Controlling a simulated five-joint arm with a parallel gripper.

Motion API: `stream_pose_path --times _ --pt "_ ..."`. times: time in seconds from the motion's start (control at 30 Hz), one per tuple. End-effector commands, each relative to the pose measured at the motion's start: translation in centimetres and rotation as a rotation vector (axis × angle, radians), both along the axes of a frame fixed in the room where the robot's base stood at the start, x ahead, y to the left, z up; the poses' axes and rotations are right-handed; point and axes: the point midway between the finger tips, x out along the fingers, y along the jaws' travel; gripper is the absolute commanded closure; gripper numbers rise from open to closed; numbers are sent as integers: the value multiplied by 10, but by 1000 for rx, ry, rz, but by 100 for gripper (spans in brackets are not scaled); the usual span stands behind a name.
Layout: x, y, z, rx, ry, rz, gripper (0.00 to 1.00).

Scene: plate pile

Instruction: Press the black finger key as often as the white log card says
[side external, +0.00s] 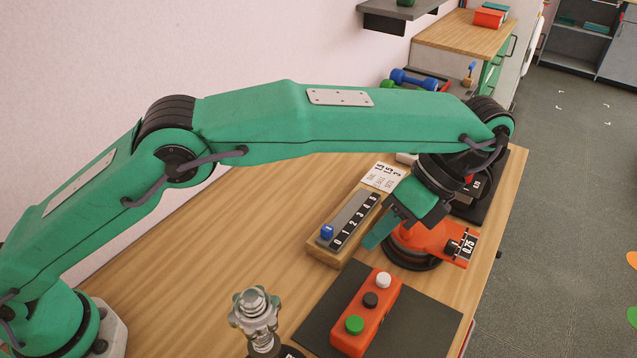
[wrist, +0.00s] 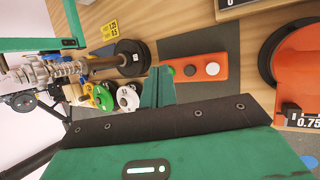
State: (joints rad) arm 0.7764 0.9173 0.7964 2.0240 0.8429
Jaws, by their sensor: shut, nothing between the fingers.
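The black finger key (side external: 370,299) is the middle button on a red-orange box, between a green key (side external: 354,324) and a white key (side external: 384,279). The black key also shows in the wrist view (wrist: 190,70). The box lies on a dark mat (side external: 425,320). A white card (side external: 382,177) with print lies behind the slider strip; its lines are too small to read surely. My gripper (side external: 373,240) is shut and empty, above the table behind the box and apart from the keys. In the wrist view its fingers (wrist: 158,88) partly cover the green key's end of the box.
A wooden slider strip (side external: 318,252) has its blue knob (side external: 327,231) near 0. An orange piece (side external: 445,240) labelled 0.75 stands close to my gripper. A metal threaded post (side external: 255,312) stands at the front. The table's left middle is clear.

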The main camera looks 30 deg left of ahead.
Motion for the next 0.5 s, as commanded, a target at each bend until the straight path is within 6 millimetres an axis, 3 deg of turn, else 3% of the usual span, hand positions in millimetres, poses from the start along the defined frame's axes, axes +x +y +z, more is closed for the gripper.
stream_pose_path --times 0.2,0.5 --pt "-8 -15 -14 17 43 -58 100" --pt "-10 -17 -17 20 53 -70 100"
